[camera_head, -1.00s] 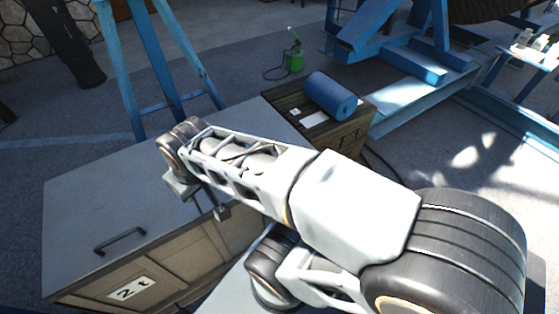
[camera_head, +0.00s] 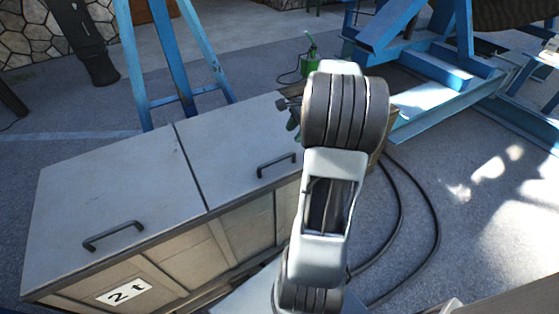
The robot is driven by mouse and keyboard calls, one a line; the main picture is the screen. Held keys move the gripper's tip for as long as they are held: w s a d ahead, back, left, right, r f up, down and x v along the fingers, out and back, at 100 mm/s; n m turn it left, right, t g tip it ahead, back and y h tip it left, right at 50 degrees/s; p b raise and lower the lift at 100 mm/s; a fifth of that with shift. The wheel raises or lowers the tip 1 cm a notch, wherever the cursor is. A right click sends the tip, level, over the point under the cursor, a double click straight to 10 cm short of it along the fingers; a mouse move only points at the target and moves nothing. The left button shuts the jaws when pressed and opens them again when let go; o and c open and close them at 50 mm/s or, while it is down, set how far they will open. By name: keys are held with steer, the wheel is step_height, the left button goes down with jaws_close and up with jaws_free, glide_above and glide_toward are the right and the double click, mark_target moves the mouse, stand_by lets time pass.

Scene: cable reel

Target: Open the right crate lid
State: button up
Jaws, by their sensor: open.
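The long grey crate (camera_head: 190,262) has two flat lids side by side, with a dark seam between them. The right crate lid (camera_head: 225,140) lies flat and shut, with a dark bar handle (camera_head: 276,165) near its front edge. My gripper (camera_head: 291,112) shows in part beside my arm's upper end, above the right lid's far right corner. It is open and apart from the handle, up and to its right. My arm hides the lid's right end and part of the gripper.
The left lid (camera_head: 100,205) is also shut, with its own handle (camera_head: 112,235). Blue trestle legs (camera_head: 165,60) stand behind the crate. A green can (camera_head: 309,62) stands on the floor behind. A black cable (camera_head: 432,225) curves over the floor at right.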

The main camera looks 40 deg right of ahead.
mark_target(278, 159)
steer(key=b+x, duration=0.1)
steer(key=x, duration=1.1)
steer(key=shift+a+f+b, duration=0.1)
steer(key=shift+f+b, duration=0.05)
steer(key=shift+b, duration=0.15)
jaws_close()
